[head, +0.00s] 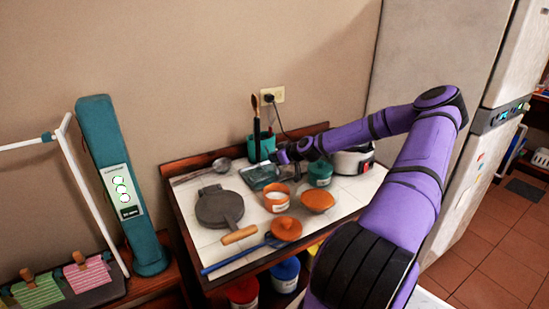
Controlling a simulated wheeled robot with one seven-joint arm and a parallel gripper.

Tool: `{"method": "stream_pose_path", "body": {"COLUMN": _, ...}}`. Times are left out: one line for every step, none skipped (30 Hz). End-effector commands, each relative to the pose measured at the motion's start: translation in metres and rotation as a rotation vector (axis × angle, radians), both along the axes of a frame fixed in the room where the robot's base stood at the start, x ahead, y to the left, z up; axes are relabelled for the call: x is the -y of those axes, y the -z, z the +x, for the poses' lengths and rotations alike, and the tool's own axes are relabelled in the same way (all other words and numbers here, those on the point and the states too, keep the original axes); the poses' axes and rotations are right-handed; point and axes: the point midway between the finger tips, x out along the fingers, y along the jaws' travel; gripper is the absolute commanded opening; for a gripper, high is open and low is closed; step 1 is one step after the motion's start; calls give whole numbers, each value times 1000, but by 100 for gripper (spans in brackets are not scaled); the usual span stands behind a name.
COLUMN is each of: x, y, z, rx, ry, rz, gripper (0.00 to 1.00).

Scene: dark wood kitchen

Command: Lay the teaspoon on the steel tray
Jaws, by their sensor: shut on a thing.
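My gripper (281,156) is at the end of the purple arm, low over the back middle of the white-tiled worktop. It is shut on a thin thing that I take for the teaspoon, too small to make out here. Just left of and below the gripper is a shiny grey-green shallow piece (256,184), which looks like the steel tray. The gripper and the pots near it partly cover its right side. I cannot tell whether the held thing touches it.
A teal utensil holder (268,142) stands behind. An orange-and-white pot (276,201), an orange bowl (317,201) and a teal lidded jar (320,176) crowd the front and right. A grey round press (218,207) and ladle (221,165) lie left. A rice cooker (352,163) is at the right.

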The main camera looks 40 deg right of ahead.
Motion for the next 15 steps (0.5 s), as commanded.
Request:
{"method": "stream_pose_path", "body": {"x": 0, "y": 2, "z": 0, "rx": 0, "ry": 0, "rz": 1, "gripper": 0}}
{"method": "stream_pose_path", "body": {"x": 0, "y": 2, "z": 0, "rx": 0, "ry": 0, "rz": 1, "gripper": 0}}
{"method": "stream_pose_path", "body": {"x": 0, "y": 2, "z": 0, "rx": 0, "ry": 0, "rz": 0, "gripper": 17}}
{"method": "stream_pose_path", "body": {"x": 0, "y": 2, "z": 0, "rx": 0, "ry": 0, "rz": 0, "gripper": 24}}
{"method": "stream_pose_path", "body": {"x": 0, "y": 2, "z": 0, "rx": 0, "ry": 0, "rz": 0, "gripper": 31}}
{"method": "stream_pose_path", "body": {"x": 0, "y": 2, "z": 0, "rx": 0, "ry": 0, "rz": 0, "gripper": 34}}
{"method": "stream_pose_path", "body": {"x": 0, "y": 2, "z": 0, "rx": 0, "ry": 0, "rz": 0, "gripper": 34}}
{"method": "stream_pose_path", "body": {"x": 0, "y": 2, "z": 0, "rx": 0, "ry": 0, "rz": 0, "gripper": 34}}
{"method": "stream_pose_path", "body": {"x": 0, "y": 2, "z": 0, "rx": 0, "ry": 0, "rz": 0, "gripper": 34}}
{"method": "stream_pose_path", "body": {"x": 0, "y": 2, "z": 0, "rx": 0, "ry": 0, "rz": 0, "gripper": 34}}
{"method": "stream_pose_path", "body": {"x": 0, "y": 2, "z": 0, "rx": 0, "ry": 0, "rz": 0, "gripper": 34}}
{"method": "stream_pose_path", "body": {"x": 0, "y": 2, "z": 0, "rx": 0, "ry": 0, "rz": 0, "gripper": 34}}
{"method": "stream_pose_path", "body": {"x": 0, "y": 1, "z": 0, "rx": 0, "ry": 0, "rz": 0, "gripper": 34}}
{"method": "stream_pose_path", "body": {"x": 0, "y": 1, "z": 0, "rx": 0, "ry": 0, "rz": 0, "gripper": 34}}
{"method": "stream_pose_path", "body": {"x": 0, "y": -1, "z": 0, "rx": 0, "ry": 0, "rz": 0, "gripper": 34}}
